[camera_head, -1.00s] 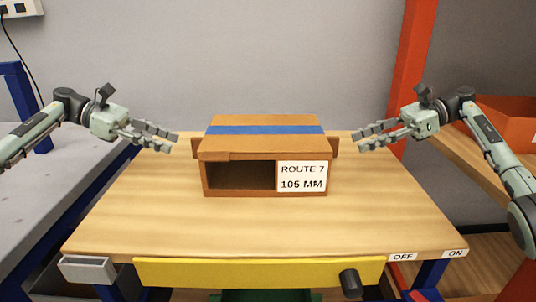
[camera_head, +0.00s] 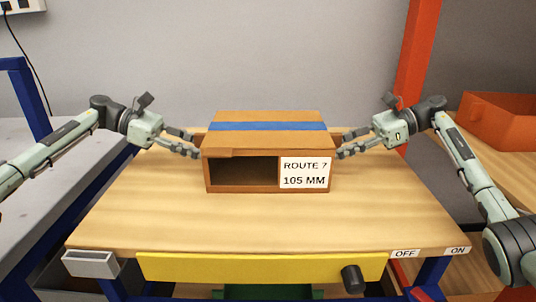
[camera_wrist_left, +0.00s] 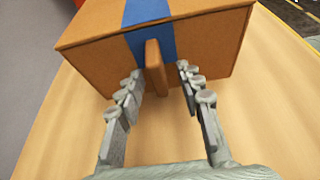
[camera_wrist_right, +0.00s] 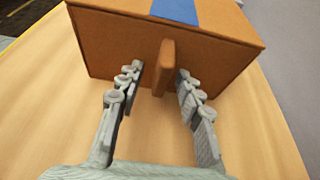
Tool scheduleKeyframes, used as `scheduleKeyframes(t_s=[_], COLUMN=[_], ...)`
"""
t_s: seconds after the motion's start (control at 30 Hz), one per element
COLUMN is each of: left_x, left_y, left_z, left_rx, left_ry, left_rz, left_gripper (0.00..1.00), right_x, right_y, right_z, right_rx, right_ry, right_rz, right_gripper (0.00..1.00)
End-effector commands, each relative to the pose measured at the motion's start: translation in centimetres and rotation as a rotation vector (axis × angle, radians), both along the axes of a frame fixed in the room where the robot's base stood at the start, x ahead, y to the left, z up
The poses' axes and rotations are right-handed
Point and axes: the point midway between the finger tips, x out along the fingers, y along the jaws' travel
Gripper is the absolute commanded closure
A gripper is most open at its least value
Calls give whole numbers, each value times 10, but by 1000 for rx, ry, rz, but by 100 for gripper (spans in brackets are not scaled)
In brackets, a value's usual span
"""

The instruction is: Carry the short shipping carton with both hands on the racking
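The short shipping carton (camera_head: 267,139) is a brown box with a blue tape band and an open front, standing on the wooden workbench. A white label (camera_head: 305,173) on its front reads ROUTE 7, 105 MM. My left gripper (camera_head: 194,147) is open at the carton's left side; in the left wrist view its fingers (camera_wrist_left: 158,85) stand on either side of a tab-like handle (camera_wrist_left: 155,68). My right gripper (camera_head: 342,146) is open at the right side; in the right wrist view its fingers (camera_wrist_right: 161,85) flank the other handle (camera_wrist_right: 164,68). Gaps show between fingers and handles.
The workbench (camera_head: 150,215) is clear around the carton. A yellow front panel (camera_head: 250,268) with a black knob (camera_head: 352,279) is at its front edge. A red-orange upright (camera_head: 413,60) stands behind, an orange bin (camera_head: 495,120) at right. A grey table (camera_head: 60,180) stands at left.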

Motion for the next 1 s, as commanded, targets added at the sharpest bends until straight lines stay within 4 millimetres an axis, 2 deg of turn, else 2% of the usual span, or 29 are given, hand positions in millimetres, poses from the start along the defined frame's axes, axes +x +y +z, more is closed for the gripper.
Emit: scheduleKeyframes(t_s=[0.17, 0.4, 0.47, 1.0], left_x=[0, 0, 0, 0], left_y=[0, 0, 0, 1], left_z=[0, 0, 0, 3], left_rx=[0, 0, 0, -2], left_ry=[0, 0, 0, -1], left_rz=[0, 0, 0, 1], left_gripper=[65, 95, 100, 100], right_x=[0, 0, 0, 0], right_y=[0, 0, 0, 0], right_z=[0, 0, 0, 3], right_rx=[0, 0, 0, 1], right_ry=[0, -1, -1, -2], right_rz=[0, 0, 0, 0], right_gripper=[65, 95, 100, 100])
